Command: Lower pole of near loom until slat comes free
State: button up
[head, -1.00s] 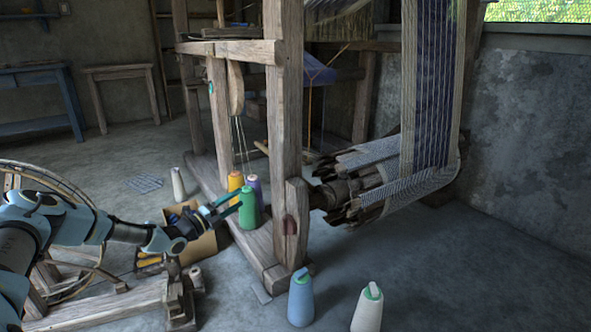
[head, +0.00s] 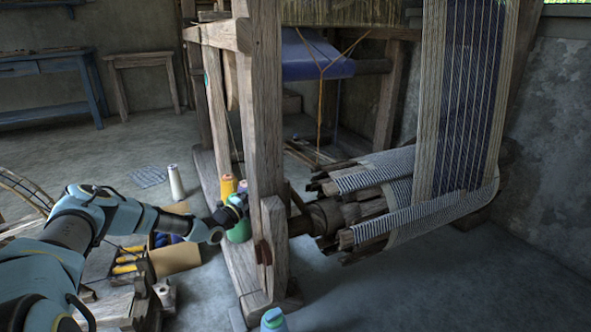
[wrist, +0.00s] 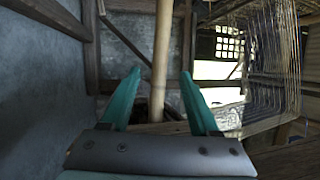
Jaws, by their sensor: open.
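The near loom's thick upright post (head: 266,110) stands right of my arm in the head view. My gripper (wrist: 160,98) is open in the wrist view, its two teal fingers apart. A pale upright pole (wrist: 162,60) shows between the fingers in line with the gap; whether it is inside the grip or beyond I cannot tell. In the head view my gripper (head: 238,203) is beside the post, its fingertips mostly hidden. The loom's cloth beam (head: 325,215) carries striped cloth (head: 400,222) and rough wooden pieces. I cannot tell which piece is the slat.
A green yarn cone (head: 239,231) and a yellow one (head: 228,186) stand close by my gripper. A cardboard box (head: 176,258) lies below my arm. A blue cone (head: 274,321) stands in front. Floor at the right is clear.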

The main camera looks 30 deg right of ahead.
jog(key=b+x, duration=0.3)
jog(key=x, duration=0.8)
grip_shut()
dwell(0.3)
jog(key=shift+f, duration=0.2)
dwell(0.8)
